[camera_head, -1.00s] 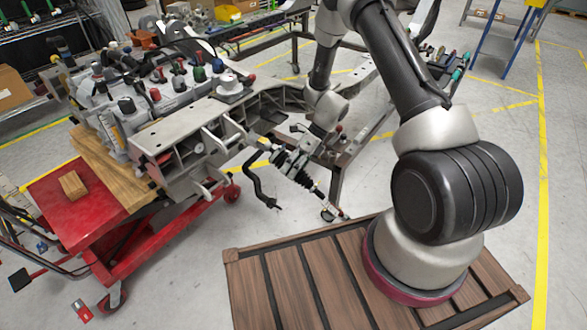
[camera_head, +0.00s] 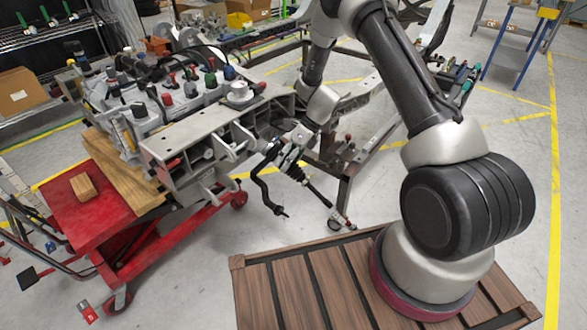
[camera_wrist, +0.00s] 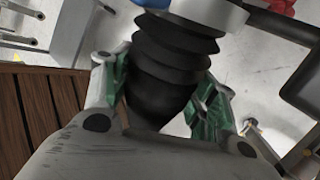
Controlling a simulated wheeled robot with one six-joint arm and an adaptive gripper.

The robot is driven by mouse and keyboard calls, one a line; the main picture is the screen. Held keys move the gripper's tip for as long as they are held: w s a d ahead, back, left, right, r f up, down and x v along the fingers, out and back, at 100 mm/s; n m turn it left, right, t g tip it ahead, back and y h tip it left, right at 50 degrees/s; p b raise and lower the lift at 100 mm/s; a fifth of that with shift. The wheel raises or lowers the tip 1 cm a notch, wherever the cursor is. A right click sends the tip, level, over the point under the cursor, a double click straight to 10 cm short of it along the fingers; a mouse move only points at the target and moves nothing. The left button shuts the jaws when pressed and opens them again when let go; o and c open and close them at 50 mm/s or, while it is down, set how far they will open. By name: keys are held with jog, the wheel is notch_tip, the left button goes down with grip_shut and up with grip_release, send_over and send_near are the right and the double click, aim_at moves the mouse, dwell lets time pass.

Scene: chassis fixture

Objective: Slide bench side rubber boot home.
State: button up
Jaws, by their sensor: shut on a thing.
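The rubber boot (camera_wrist: 175,55) is black, ribbed and tapered, and fills the middle of the wrist view. My gripper (camera_wrist: 165,88) has its green-padded fingers on both sides of the boot, shut on it. The boot's wide end meets a pale grey ring (camera_wrist: 215,12) at the top of the wrist view. In the head view my gripper (camera_head: 291,150) is beside the chassis, and a lower part of the boot (camera_head: 297,173) shows below it. A thin rod (camera_head: 325,204) runs from the boot down to the right. The boot's seat is not clear.
A black curved bar (camera_head: 262,190) hangs just left of the boot. The grey chassis frame (camera_head: 195,140) lies behind and left, on a red cart (camera_head: 90,215). A dark metal stand (camera_head: 345,165) is close on the right. The wooden platform (camera_head: 300,285) is in front.

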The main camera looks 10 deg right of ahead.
jog(key=o, duration=1.4)
jog(key=shift+w, duration=0.15)
jog(key=v, duration=1.2)
